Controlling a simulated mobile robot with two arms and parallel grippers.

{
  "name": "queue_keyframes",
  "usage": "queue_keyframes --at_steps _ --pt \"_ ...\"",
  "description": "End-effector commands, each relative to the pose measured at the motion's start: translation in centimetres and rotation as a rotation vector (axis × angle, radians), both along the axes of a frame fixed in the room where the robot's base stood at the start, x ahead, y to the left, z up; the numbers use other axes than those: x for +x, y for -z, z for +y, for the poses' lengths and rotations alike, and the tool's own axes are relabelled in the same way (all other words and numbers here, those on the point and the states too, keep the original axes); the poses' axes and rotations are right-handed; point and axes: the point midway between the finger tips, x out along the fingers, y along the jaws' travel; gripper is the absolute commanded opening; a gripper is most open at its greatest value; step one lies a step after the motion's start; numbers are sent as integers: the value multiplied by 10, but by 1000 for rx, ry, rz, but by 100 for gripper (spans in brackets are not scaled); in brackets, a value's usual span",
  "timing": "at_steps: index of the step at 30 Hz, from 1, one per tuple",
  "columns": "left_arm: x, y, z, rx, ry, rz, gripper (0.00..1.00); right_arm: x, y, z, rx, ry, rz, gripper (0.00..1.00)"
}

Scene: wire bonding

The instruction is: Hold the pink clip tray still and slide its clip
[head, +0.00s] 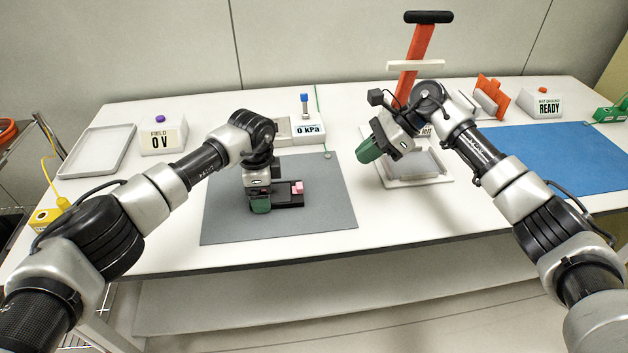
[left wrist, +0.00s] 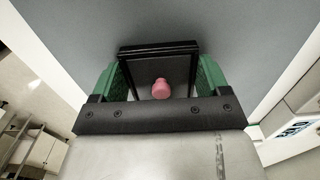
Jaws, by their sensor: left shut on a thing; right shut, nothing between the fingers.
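The clip tray (head: 291,202) is a small dark tray lying on the grey mat, with a pink clip (head: 297,187) at its right part. My left gripper (head: 260,206) points down at the tray's left end and is shut on it. In the left wrist view the green fingers stand on both sides of the tray's black frame (left wrist: 158,48), and a pink knob (left wrist: 161,89) shows between them. The fingers partly hide the tray in the head view. My right gripper (head: 367,151) is shut and empty, held in the air to the right of the grey mat.
The grey mat (head: 225,222) is mostly bare around the tray. A white fixture (head: 437,178) stands below my right gripper, with a red lever press (head: 415,60) behind. A blue mat (head: 575,155) lies right. A white tray (head: 83,150) and a FIELD display box (head: 160,139) are back left.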

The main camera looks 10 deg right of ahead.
Motion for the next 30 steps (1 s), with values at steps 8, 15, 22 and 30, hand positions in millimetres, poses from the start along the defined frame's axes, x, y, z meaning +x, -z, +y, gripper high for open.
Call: queue_keyframes --at_steps 8,15,22,30 --pt "0 0 0 0 0 0 51 0 5 5 -1 -1 2 0" --pt "0 0 0 0 0 0 51 0 34 35 0 -2 5 0" --pt "0 0 0 0 0 0 51 1 68 69 0 -1 4 0" --pt "0 0 0 0 0 0 51 3 71 105 -1 0 1 0"
